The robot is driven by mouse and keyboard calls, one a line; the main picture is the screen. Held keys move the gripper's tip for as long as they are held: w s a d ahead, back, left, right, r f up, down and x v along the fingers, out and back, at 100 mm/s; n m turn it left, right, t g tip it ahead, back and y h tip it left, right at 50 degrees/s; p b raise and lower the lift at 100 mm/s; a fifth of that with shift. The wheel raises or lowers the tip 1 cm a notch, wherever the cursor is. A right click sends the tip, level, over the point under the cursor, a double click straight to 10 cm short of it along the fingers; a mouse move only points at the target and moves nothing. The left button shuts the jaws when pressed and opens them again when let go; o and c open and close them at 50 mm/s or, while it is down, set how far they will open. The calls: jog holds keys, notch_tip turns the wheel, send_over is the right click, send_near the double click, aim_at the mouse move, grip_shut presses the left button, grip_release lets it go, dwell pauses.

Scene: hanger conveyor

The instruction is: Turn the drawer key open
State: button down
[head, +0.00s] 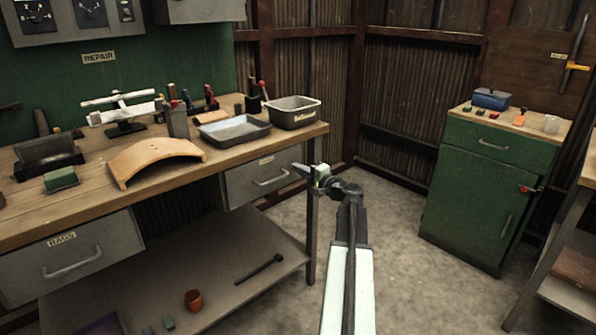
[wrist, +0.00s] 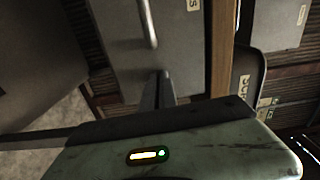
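My gripper (head: 303,172) is in front of the bench's right-hand drawer (head: 262,178), at the drawer's right side in the head view. The drawer is grey and closed, with a bar handle and a small label. In the wrist view its grey front (wrist: 112,48) fills the upper middle, turned on its side. The dark fingers of my gripper (wrist: 157,90) point at that front; whether they touch it or have a gap between them is not clear. No key can be made out; the fingers may hide part of the drawer front.
The wooden bench top (head: 228,148) is above the drawer, with its leg (head: 312,245) close to my gripper. A closed drawer labelled RAGS (head: 75,257) is at left. A green cabinet (head: 468,190) stands at right. The floor between is clear.

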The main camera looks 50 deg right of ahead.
jog(key=shift+m, duration=0.4)
jog(key=c, duration=1.7)
grip_release()
jog(key=s, duration=0.7)
jog(key=shift+s+a, duration=0.3)
jog(key=shift+s, duration=0.05)
